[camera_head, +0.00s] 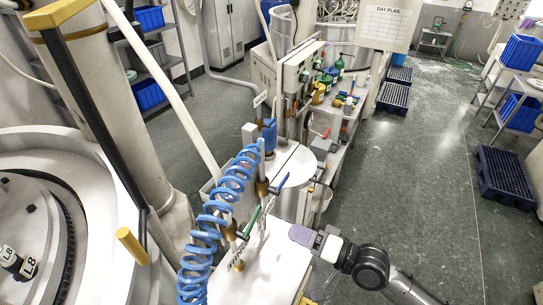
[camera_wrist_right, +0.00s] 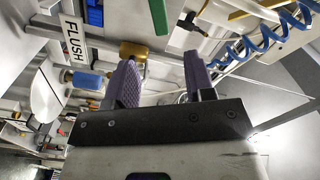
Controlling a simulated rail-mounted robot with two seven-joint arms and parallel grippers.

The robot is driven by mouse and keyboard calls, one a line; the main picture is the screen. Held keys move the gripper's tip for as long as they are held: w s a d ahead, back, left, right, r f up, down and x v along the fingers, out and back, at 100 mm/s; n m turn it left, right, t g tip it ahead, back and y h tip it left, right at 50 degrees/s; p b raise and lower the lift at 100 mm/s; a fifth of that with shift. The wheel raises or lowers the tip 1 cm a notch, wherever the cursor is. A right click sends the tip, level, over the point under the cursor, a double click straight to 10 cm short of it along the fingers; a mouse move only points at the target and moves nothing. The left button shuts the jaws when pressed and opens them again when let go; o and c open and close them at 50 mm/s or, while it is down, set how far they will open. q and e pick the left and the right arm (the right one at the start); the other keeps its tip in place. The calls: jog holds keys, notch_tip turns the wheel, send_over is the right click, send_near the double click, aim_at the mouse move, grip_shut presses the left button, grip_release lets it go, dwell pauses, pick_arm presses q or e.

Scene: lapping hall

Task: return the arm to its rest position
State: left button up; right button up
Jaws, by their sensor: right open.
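My right gripper (camera_head: 303,236) comes in from the lower right in the head view, beside the valves at the front end of the bench. In the right wrist view its two purple fingers (camera_wrist_right: 160,82) stand apart with nothing held between them. A green valve handle (camera_wrist_right: 158,14) and a brass fitting (camera_wrist_right: 133,50) show just beyond the fingertips; I cannot tell how close they are. The green handle (camera_head: 250,221) also shows in the head view, left of the gripper. My left gripper is not in view.
A blue coiled hose (camera_head: 215,218) stands left of the valves. A FLUSH sign (camera_wrist_right: 73,40) hangs near the fittings. A large round machine (camera_head: 95,215) fills the left. Dark blue slatted trays (camera_head: 505,178) lie on the right floor; the floor between (camera_head: 425,175) is clear.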

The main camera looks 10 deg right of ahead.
notch_tip(320, 180, down, 6)
jog(key=s+d+f+n+g+h, duration=0.1)
jog(key=s+d+n+g+h, duration=0.1)
jog(key=n+g+h, duration=0.45)
jog(key=s+d+r+n+t+h+p, duration=0.1)
jog(key=d+r+n+t+h, duration=0.2)
jog(key=d+n+t+h, duration=0.15)
jog(key=s+f+m+g+h+p, duration=0.1)
jog(key=s+f+m+g+p, duration=0.2)
jog(key=s, duration=0.9)
jog(key=s+f+m+g+h+p, duration=0.1)
jog(key=s+f+m+g+p, duration=0.2)
jog(key=s, duration=1)
jog(key=f+p, duration=0.1)
jog(key=p, duration=0.2)
jog(key=shift+s, duration=0.15)
